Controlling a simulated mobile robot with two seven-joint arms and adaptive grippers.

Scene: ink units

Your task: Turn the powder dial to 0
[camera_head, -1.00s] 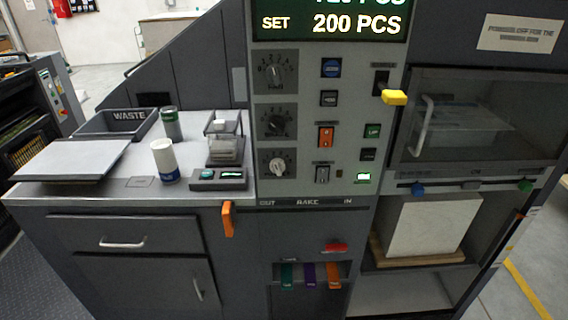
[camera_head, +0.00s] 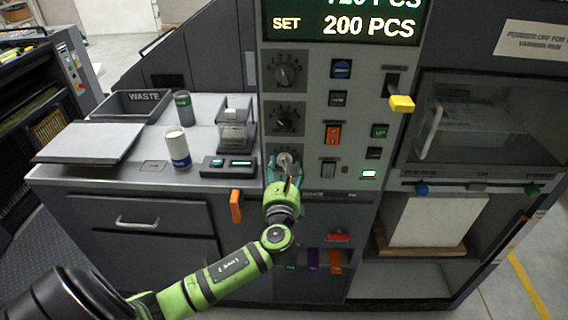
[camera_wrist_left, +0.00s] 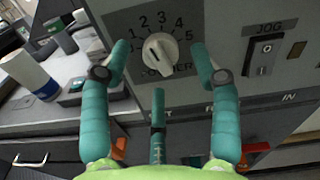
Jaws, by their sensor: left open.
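The powder dial is a light round knob (camera_wrist_left: 160,53) on a dark plate with numbers from 1 to 5 showing around it in the left wrist view. Its lettering below is partly hidden by the knob and reads like "POWDER". The knob's pointer line tilts up and to the left. In the head view the dial (camera_head: 284,159) is the lowest of three dials, partly covered by my gripper. My left gripper (camera_wrist_left: 160,62) is open, its teal fingers on either side of the knob and apart from it. It also shows in the head view (camera_head: 284,172). My right gripper is not in view.
Two dark dials (camera_head: 285,118) sit above. A JOG switch (camera_wrist_left: 263,50) is right of the dial. An orange lever (camera_head: 236,206) sticks out below left. A white and blue cup (camera_head: 177,147) and a small device (camera_head: 228,167) stand on the counter at left.

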